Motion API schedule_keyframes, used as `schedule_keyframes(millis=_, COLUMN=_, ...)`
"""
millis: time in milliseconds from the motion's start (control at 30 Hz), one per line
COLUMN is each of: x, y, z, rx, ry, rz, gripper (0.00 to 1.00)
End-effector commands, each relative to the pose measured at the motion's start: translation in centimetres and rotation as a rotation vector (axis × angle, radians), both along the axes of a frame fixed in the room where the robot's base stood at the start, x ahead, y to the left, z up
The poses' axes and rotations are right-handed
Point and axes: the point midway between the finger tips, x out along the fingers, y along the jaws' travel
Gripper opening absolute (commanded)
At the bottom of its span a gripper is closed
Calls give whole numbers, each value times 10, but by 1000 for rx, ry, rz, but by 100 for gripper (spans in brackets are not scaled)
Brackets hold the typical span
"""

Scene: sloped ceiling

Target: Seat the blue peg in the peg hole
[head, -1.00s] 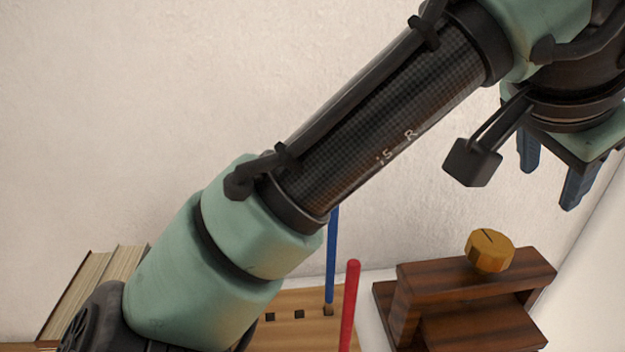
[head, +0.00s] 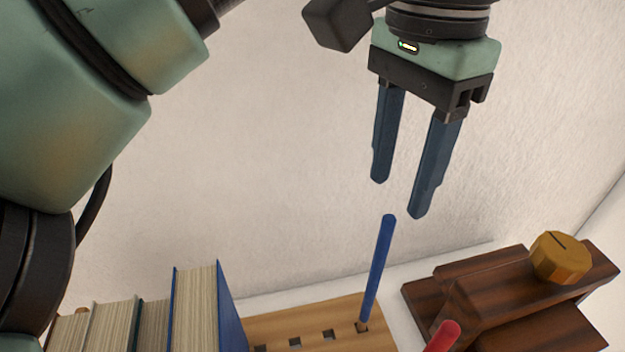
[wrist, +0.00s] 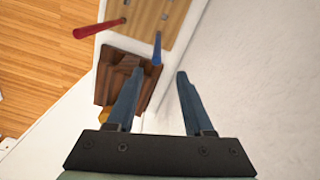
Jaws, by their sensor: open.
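The blue peg (head: 377,270) stands roughly upright, its lower end at the rightmost visible hole of the light wooden block (head: 290,322). How deep it sits I cannot tell. Several dark square holes show in the block, the others in that row empty. My gripper (head: 398,198) points down with its blue fingers apart and empty, just above the peg's top in the head view. In the wrist view the peg (wrist: 157,48) shows beyond my open fingers (wrist: 158,74), apart from them. A red peg (head: 443,338) rises at the bottom edge of the head view; its base is cut off.
A dark wooden stand (head: 485,300) with a yellow-brown knob (head: 560,258) is right of the block. Books (head: 195,305) stand at the block's left. A pale wall rises behind. The wrist view shows wooden floor (wrist: 40,60) beyond the white surface's edge.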

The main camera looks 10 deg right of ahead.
Motion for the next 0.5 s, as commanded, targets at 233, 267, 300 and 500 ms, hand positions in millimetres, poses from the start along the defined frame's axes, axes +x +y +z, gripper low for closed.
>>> schedule_keyframes(millis=233, x=-1, y=1, z=-44, rx=0, ry=2, rz=-1, gripper=52)
schedule_keyframes(millis=267, x=-1, y=1, z=-49, rx=0, ry=2, rz=-1, gripper=52)
schedule_keyframes(millis=300, x=-1, y=1, z=-56, rx=-1, ry=2, rz=-1, gripper=52)
schedule_keyframes(millis=500, x=-1, y=1, z=-74, rx=-1, ry=0, rz=-1, gripper=52)
